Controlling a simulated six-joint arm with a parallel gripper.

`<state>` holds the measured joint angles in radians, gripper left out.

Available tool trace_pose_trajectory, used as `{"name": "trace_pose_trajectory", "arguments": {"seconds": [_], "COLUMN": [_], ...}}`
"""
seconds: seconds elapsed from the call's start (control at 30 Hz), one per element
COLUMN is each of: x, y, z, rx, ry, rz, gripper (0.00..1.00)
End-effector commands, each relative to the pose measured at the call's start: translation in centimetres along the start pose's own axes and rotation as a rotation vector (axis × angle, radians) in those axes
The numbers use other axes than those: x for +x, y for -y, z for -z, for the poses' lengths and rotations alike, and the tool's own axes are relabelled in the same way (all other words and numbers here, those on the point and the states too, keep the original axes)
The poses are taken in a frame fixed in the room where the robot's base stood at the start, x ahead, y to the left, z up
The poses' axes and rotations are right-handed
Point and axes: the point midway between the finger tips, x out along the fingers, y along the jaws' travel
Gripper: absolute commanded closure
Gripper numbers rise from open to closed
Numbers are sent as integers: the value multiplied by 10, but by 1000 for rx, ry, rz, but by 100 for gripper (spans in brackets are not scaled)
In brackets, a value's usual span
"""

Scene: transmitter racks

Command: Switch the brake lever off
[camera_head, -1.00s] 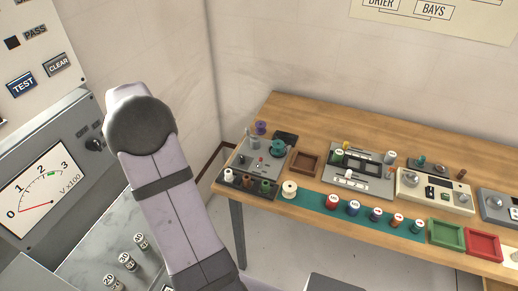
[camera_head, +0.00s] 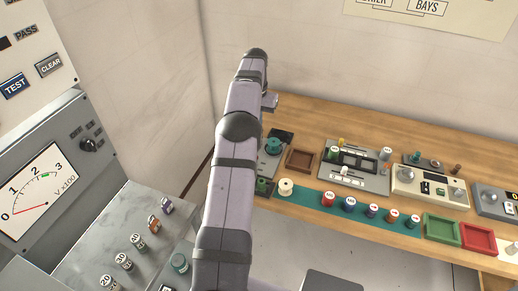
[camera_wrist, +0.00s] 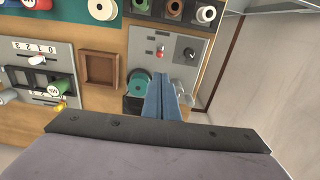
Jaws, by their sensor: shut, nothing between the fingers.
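A grey winder panel (camera_wrist: 170,38) carries a small red-tipped lever (camera_wrist: 160,52) and a black knob (camera_wrist: 190,53). No label on the lever is readable, so I cannot confirm it is the brake lever. My gripper (camera_wrist: 160,78) is shut and empty; its blue-grey fingers point toward the panel, their tips appearing just below the lever in the wrist view. I cannot tell whether they touch the panel. A teal spool (camera_wrist: 138,82) sits just left of the fingers. In the head view my arm covers much of the winder (camera_head: 270,165), and the lever is hidden there.
A brown wooden tray (camera_wrist: 99,69) and a second grey device with a green spool (camera_wrist: 60,88) lie to the left in the wrist view. Several spools stand in a row at the panel's edge. In the head view, a green tray (camera_head: 443,229) and red tray (camera_head: 478,239) are farther right.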

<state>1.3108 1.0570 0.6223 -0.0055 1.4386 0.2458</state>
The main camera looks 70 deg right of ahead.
Motion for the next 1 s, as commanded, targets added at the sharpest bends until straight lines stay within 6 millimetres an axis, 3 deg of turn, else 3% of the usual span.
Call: {"name": "trace_pose_trajectory", "arguments": {"seconds": [0.57,0.77,1.0], "x": [4,21,56], "y": [-7,-7,-7], "z": [2,1,1], "rx": [15,15,15], "ry": [3,6,6], "rz": [-1,-2,-2], "gripper": [100,100,100]}}
